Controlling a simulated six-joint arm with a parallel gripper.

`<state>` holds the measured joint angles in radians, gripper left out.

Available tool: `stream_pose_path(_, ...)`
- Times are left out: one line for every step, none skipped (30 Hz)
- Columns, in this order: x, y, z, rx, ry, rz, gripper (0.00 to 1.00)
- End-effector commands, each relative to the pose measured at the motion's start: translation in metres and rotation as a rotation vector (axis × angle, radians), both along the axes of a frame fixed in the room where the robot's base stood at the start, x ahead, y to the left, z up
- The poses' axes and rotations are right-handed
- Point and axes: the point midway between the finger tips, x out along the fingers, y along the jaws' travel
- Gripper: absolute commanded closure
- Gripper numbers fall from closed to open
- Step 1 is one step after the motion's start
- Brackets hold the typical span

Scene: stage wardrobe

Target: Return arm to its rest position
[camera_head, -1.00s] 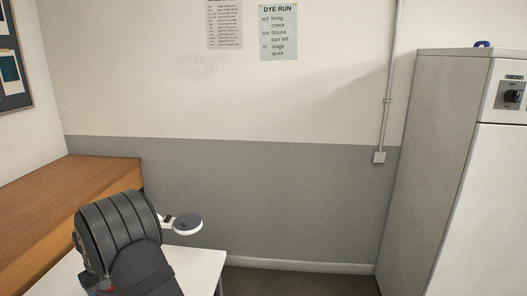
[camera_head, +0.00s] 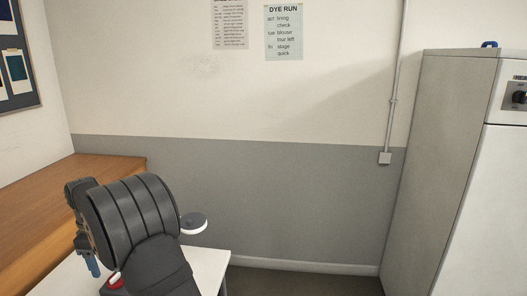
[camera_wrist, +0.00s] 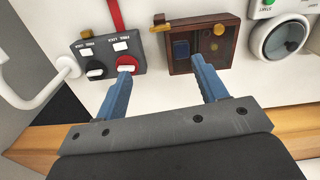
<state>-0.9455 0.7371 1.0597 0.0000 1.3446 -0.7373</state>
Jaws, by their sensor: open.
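My gripper (camera_wrist: 163,66) shows in the wrist view as two blue fingers held well apart, with nothing between them. Its fingertips overlap the lower edges of a grey switch box on the left and a brown box on the right; I cannot tell whether they touch. In the head view my dark arm stands at the lower left, and a bit of blue finger (camera_head: 93,266) shows at its left side.
The grey switch box (camera_wrist: 92,52) has a red knob. The brown box (camera_wrist: 183,40) holds a blue piece. A round dial (camera_wrist: 279,38) and white handle (camera_wrist: 40,95) flank them. The head view shows a wooden counter (camera_head: 40,205), white table (camera_head: 210,265) and tall cabinet (camera_head: 440,150).

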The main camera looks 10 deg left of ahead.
Motion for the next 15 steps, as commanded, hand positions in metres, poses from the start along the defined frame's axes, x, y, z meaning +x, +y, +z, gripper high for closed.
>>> stream_pose_path(0.000,0.000,0.000,0.000,0.000,0.001,0.35)
stream_pose_path(0.000,0.000,0.000,0.000,0.000,0.001,0.35)
stream_pose_path(0.000,0.000,0.000,0.000,0.000,0.001,0.35)
stream_pose_path(0.000,0.000,0.000,0.000,0.000,0.000,0.35)
stream_pose_path(0.000,0.000,0.000,0.000,0.000,0.000,0.35)
stream_pose_path(0.000,0.000,0.000,0.000,0.000,0.000,0.35)
stream_pose_path(0.000,0.000,0.000,0.000,0.000,0.000,0.35)
stream_pose_path(0.000,0.000,0.000,0.000,0.000,-0.002,0.35)
stream_pose_path(0.000,0.000,-0.001,0.000,0.000,-0.005,0.35)
stream_pose_path(0.000,0.000,-0.003,-0.001,0.001,-0.010,0.35)
stream_pose_path(0.000,0.000,-0.004,-0.001,0.001,-0.017,0.35)
stream_pose_path(0.000,0.001,-0.007,-0.002,0.002,-0.030,0.35)
stream_pose_path(0.001,0.001,-0.010,-0.002,0.002,-0.041,0.35)
stream_pose_path(0.001,0.001,-0.014,-0.003,0.002,-0.057,0.35)
stream_pose_path(0.001,0.002,-0.019,-0.002,0.002,-0.079,0.35)
